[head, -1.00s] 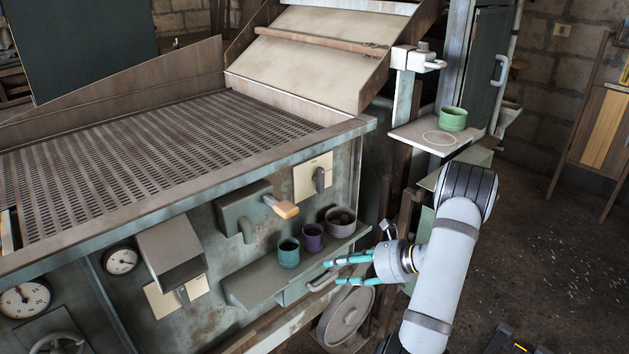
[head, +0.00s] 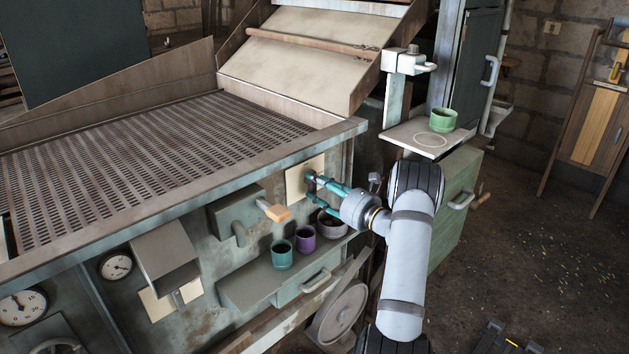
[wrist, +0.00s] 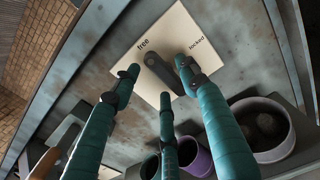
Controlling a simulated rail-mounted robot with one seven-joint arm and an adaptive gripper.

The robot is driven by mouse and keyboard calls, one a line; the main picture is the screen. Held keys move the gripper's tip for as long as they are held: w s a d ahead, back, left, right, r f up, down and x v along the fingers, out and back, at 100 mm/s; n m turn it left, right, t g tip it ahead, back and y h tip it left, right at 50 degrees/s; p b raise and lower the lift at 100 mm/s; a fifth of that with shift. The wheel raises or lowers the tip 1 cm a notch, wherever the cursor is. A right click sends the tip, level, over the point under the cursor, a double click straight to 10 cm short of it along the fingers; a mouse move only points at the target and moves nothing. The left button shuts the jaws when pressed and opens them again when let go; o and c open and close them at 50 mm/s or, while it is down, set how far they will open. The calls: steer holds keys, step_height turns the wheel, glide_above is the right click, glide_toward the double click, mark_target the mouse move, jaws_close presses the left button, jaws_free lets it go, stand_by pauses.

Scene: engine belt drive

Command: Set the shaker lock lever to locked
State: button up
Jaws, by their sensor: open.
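The shaker lock lever (wrist: 160,72) is a dark grey bar on a cream plate (wrist: 180,28) marked "free" at left and "locked" at right in the wrist view. Its upper rounded end lies just below the word "free", and the bar slants down to the right. My gripper (head: 313,187) is open at the plate in the head view, with teal fingers. In the wrist view its fingertips (wrist: 158,78) surround the lever: one to its left, one to its right, one below. I cannot tell whether any finger touches it. The fingers mostly hide the lever in the head view.
A shelf (head: 250,290) below holds a teal cup (head: 282,257), a purple cup (head: 305,240) and a grey bowl (head: 331,226), close under my fingers. An orange-handled lever (head: 275,211) sticks out just left. A side shelf (head: 428,139) carries a green cup (head: 443,119).

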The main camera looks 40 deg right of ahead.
steer(key=shift+w+a, duration=0.1)
steer(key=shift+w, duration=0.8)
steer(key=shift+c, duration=1.4)
steer(key=c, duration=0.8)
jaws_close()
